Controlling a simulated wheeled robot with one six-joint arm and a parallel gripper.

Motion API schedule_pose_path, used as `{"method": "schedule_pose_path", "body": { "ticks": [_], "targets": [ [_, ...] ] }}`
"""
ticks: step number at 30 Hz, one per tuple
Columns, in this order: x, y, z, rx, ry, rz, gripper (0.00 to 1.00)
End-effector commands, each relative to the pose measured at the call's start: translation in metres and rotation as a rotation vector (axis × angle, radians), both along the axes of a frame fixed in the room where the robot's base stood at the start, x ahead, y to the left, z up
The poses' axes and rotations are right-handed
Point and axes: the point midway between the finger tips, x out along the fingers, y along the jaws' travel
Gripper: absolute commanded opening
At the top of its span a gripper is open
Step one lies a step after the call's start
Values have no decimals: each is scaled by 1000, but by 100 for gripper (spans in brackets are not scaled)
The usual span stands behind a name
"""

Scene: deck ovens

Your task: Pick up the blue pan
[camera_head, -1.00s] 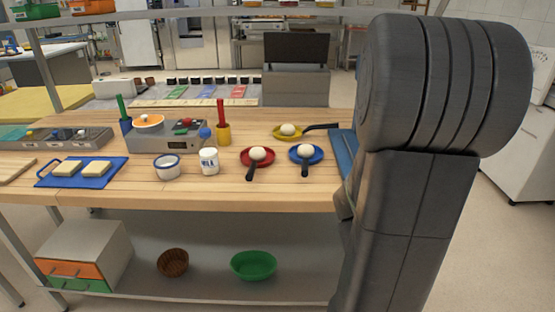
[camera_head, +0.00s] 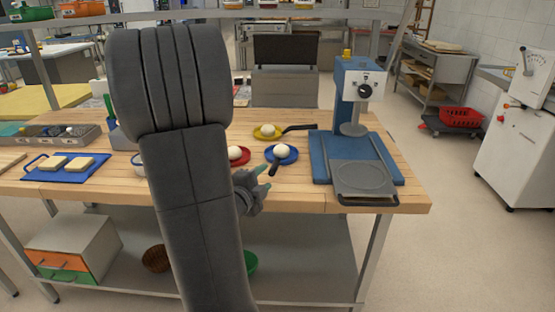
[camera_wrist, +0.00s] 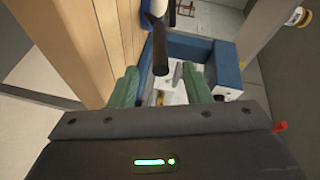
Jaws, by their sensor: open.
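The blue pan (camera_head: 293,157) lies on the wooden table with a white ball (camera_head: 281,151) on it. Its black handle (camera_head: 272,170) points toward the table's front edge. My gripper (camera_head: 264,178) is open and empty at the front edge, just short of the handle's end. In the wrist view, the handle (camera_wrist: 161,55) lies ahead of my gripper (camera_wrist: 160,88), roughly in line with the gap between its green fingers. The pan's blue rim (camera_wrist: 172,12) is cut off at the top there.
A red pan (camera_head: 238,155), partly behind my arm, is left of the blue pan. A yellow pan (camera_head: 255,132) is behind it. A blue machine (camera_head: 322,155) with a grey plate stands close on the right. My arm hides the table's middle left.

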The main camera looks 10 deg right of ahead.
Motion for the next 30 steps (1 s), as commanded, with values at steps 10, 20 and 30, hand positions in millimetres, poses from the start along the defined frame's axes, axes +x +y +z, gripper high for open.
{"method": "schedule_pose_path", "body": {
  "ticks": [10,20,30],
  "targets": [
    [24,-18,-4,0,0,-1,43],
    [58,-40,-10,0,0,-1,43],
    [60,-42,-11,0,-1,0,30]
  ]
}}
